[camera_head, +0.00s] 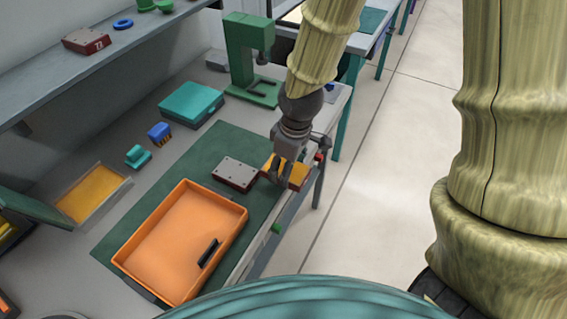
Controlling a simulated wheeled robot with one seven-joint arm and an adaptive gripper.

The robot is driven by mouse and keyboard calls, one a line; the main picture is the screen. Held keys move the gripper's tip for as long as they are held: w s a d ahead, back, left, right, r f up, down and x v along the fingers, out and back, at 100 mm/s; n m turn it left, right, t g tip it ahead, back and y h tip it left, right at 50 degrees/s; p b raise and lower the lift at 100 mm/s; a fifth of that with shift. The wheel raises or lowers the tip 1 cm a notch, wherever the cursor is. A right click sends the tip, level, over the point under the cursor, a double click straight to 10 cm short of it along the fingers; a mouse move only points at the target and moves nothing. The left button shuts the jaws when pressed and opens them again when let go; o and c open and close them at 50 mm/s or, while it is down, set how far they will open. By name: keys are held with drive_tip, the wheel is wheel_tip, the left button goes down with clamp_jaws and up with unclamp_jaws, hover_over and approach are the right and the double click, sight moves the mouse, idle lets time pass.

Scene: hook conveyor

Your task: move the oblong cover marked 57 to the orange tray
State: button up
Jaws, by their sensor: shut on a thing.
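My gripper (280,174) points down at the right edge of the green mat and is shut on an oblong piece with a yellow top and reddish side (299,172). The fingers hide part of this piece, and no number on it can be read. I cannot tell whether it touches the bench. A grey-topped oblong cover with a dark red side (236,172) lies on the mat just left of my gripper; its marking is too small to read. The orange tray (150,231) is on the mat, lower left of my gripper, with a small black bar (208,253) inside.
A green press (245,60) stands behind my gripper. A teal box (191,103), a blue block (160,133) and a teal part (138,156) are on the bench at left. A red cover marked 73 (86,41) sits on the shelf. The bench's right edge is close to my gripper.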

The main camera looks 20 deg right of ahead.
drive_tip(key=shift+r+p, duration=1.9)
drive_tip(key=shift+a, duration=0.1)
